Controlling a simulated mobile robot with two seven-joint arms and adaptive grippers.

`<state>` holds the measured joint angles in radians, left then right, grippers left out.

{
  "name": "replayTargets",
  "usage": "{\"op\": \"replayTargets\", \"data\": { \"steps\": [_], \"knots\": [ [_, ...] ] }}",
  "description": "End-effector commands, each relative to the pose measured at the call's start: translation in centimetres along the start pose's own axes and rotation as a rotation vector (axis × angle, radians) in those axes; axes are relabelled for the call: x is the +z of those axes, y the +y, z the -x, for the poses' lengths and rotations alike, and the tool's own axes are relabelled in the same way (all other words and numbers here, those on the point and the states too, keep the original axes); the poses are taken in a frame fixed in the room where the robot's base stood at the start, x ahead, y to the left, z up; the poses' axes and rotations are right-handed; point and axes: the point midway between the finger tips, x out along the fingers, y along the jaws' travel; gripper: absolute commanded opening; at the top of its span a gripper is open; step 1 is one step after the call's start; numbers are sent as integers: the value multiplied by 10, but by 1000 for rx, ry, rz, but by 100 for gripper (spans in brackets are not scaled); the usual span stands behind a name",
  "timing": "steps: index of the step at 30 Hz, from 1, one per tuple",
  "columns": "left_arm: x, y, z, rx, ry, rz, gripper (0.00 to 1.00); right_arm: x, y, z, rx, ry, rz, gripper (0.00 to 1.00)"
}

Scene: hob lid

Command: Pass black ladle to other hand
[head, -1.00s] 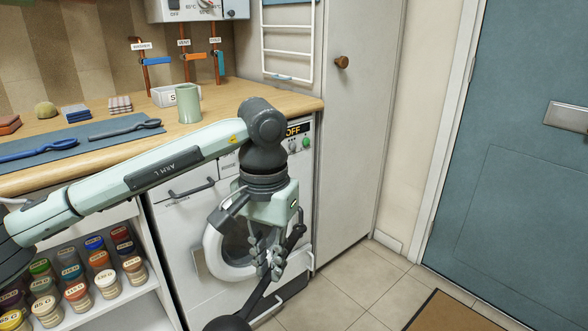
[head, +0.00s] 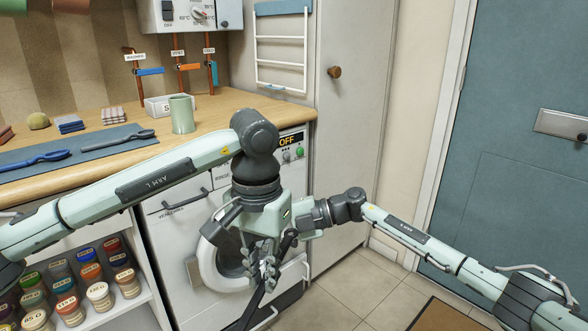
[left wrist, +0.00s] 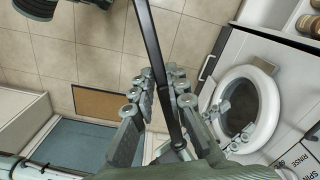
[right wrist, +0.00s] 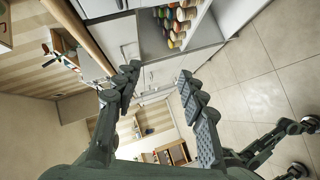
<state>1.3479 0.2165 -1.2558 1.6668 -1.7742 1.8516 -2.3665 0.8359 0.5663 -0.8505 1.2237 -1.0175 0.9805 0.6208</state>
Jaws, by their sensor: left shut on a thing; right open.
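The black ladle (head: 258,299) is in my left gripper (head: 268,262), in front of the washing machine. Its long dark handle slants down and left; its lower end runs out of the head view. In the left wrist view the handle (left wrist: 150,40) passes between the closed fingers (left wrist: 158,88). My right gripper (head: 308,216) is just right of the left one, close to the handle's upper end; its fingertips are hidden in the head view. In the right wrist view its fingers (right wrist: 156,88) stand wide apart with nothing between them, and I cannot make out the ladle there.
The washing machine (head: 178,232) stands behind my grippers. The wooden counter (head: 215,125) holds a green mug (head: 182,114) and a blue mat (head: 90,148) with blue and dark utensils. A shelf of jars (head: 66,307) is at lower left. Tiled floor (head: 345,300) lies below.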

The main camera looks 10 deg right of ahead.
Motion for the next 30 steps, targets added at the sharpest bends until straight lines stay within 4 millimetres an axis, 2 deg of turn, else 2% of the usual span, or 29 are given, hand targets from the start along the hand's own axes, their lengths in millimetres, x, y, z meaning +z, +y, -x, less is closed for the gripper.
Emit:
{"op": "replayTargets", "data": {
  "steps": [1,5,9,10,15,18,21,25,30],
  "knots": [
    [0,2,0,3,0,-4,0,-5,10,4,-95,34,19,41],
    [0,2,0,2,0,-4,0,-13,14,33,-389,81,4,41],
    [0,1,0,2,0,-4,0,-15,27,90,-706,40,-63,41],
    [0,1,0,2,0,-4,0,-19,34,97,-763,29,-80,41],
    [0,1,0,2,0,-3,0,-51,80,116,-999,-48,-158,41],
    [0,1,0,2,0,-3,0,-63,98,127,-1085,-100,-192,41],
    [0,1,0,2,0,-3,0,-70,108,134,-1132,-135,-215,41],
    [0,1,0,2,0,-3,0,-73,105,134,-1153,-149,-225,41],
    [0,1,0,2,0,-3,0,-74,82,124,-1152,-145,-224,41]
  ]
}}
